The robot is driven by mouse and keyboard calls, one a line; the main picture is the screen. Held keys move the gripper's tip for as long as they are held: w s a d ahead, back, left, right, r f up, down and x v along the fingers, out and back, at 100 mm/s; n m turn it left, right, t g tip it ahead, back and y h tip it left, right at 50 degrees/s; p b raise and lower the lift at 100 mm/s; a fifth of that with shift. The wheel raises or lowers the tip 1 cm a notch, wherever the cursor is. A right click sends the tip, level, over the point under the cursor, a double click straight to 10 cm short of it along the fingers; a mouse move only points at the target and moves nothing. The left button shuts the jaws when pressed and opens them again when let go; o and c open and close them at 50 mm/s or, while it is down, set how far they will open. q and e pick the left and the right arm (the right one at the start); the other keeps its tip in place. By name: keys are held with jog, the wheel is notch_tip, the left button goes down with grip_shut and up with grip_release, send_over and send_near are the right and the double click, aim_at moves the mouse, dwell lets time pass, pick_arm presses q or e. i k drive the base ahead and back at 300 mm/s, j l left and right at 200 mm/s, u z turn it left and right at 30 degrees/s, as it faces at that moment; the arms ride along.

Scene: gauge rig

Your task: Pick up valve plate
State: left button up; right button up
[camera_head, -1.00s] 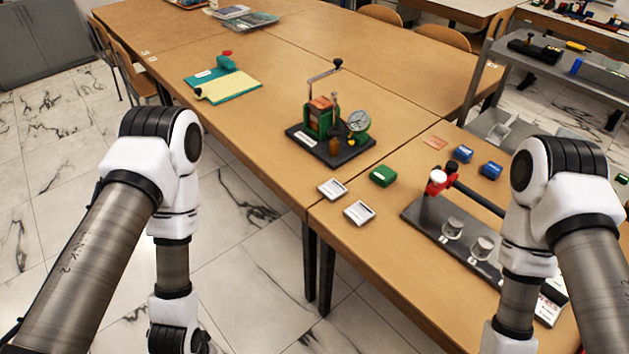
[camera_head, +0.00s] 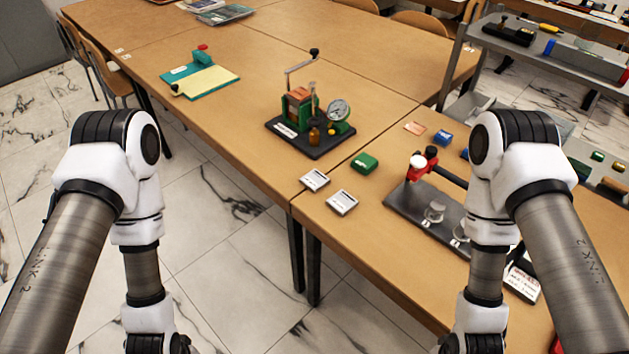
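I cannot tell for sure which thing is the valve plate. A thin flat orange-brown plate (camera_head: 415,128) lies on the table behind the green box. A gauge rig (camera_head: 312,128) with a round dial, green body and upright lever stands on a black base in the middle of the table. A black bench rig (camera_head: 430,200) with a red clamp and small clear cups lies at the right, partly hidden by my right arm. Both my arms hang down in the foreground, and their grippers are below the picture's edge.
A green box (camera_head: 364,162) and two small white-topped boxes (camera_head: 342,202) lie near the front table edge. A blue box (camera_head: 443,137) is behind. A teal and yellow board (camera_head: 205,83) lies far left. A grey shelf (camera_head: 510,45) stands back right. Marble floor lies before the tables.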

aim_at(314, 180)
jog(key=i+j+z, duration=0.25)
jog(key=z, duration=0.15)
jog(key=i+j+z, duration=0.15)
jog(key=j+z, duration=0.3)
